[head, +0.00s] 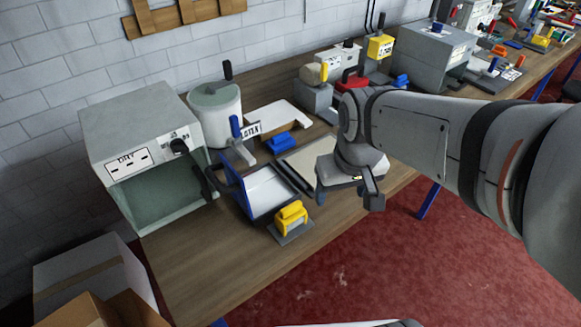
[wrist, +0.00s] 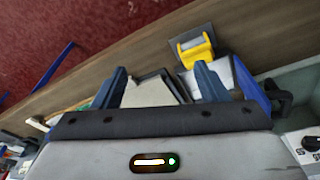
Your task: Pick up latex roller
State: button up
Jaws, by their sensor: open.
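I cannot make out the blue-handled tool in that view.
A blue-edged white tray (head: 268,190) and a yellow holder on a grey plate (head: 291,214) lie left of my gripper; the holder also shows in the wrist view (wrist: 196,50). A grey oven-like box (head: 140,125) stands left. The table's front left (head: 205,255) is clear.

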aim_at(291, 215)
jog(key=o, duration=0.5)
jog(key=w+a+f+n+b, duration=0.1)
jog(key=w+a+f, duration=0.1)
jog(key=a+f, duration=0.1)
jog(key=w+a+f+n+g+b, duration=0.1)
jog(key=w+a+f+n, duration=0.1)
jog(key=w+f, duration=0.1)
jog(key=w+a+f+n+g+b, duration=0.1)
jog(key=w+a+f, duration=0.2)
jog(key=f, duration=0.2)
jog(key=shift+a+n, duration=0.3)
jog(key=shift+a+f, duration=0.1)
jog(key=shift+f, duration=0.2)
jog(key=shift+w+a+f+p, duration=0.1)
jog(key=shift+a+f+p, duration=0.1)
jog(key=shift+f, duration=1.6)
jog(key=shift+a+f+p, duration=0.1)
jog(key=shift+f+p, duration=0.1)
jog(key=shift+f, duration=1.6)
